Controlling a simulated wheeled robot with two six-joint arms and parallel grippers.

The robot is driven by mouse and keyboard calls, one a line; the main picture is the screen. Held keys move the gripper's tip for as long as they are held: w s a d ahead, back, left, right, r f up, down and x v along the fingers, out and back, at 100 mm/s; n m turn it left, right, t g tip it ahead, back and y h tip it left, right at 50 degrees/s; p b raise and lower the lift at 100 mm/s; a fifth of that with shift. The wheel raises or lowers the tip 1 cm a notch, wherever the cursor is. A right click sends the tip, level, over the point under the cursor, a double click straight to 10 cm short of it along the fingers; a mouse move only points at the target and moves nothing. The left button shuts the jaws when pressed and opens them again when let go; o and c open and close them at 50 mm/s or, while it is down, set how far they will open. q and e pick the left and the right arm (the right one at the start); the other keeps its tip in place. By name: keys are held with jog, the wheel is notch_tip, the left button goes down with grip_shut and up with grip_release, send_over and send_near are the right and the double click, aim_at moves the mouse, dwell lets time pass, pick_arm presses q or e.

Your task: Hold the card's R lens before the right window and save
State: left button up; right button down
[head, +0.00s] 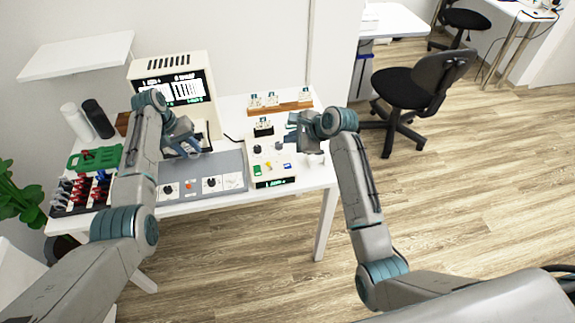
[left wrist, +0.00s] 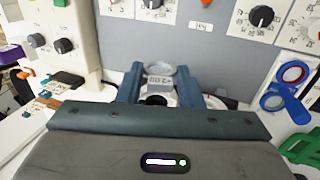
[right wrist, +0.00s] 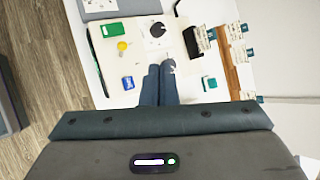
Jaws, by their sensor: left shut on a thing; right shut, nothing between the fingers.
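My left gripper (head: 183,143) is shut on a small pale piece (left wrist: 159,80) with a printed label and a rounded end, in front of the screen device (head: 180,88). Fingers hide part of the piece. I cannot tell whether it is the card, nor make out an R. I cannot make out the right window.
The control box has a green button (right wrist: 113,30), a yellow lever (right wrist: 122,46) and a blue button (right wrist: 128,83). A grey panel with dials (head: 232,183) lies left of it. Behind stands a wooden rack (head: 283,109) with cards.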

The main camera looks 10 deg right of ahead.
aim_at(291, 167)
jog(key=shift+f, duration=0.1)
jog(key=shift+f, duration=4.35)
jog(key=shift+f, duration=0.4)
jog(key=shift+f, duration=0.4)
jog(key=shift+r, duration=0.85)
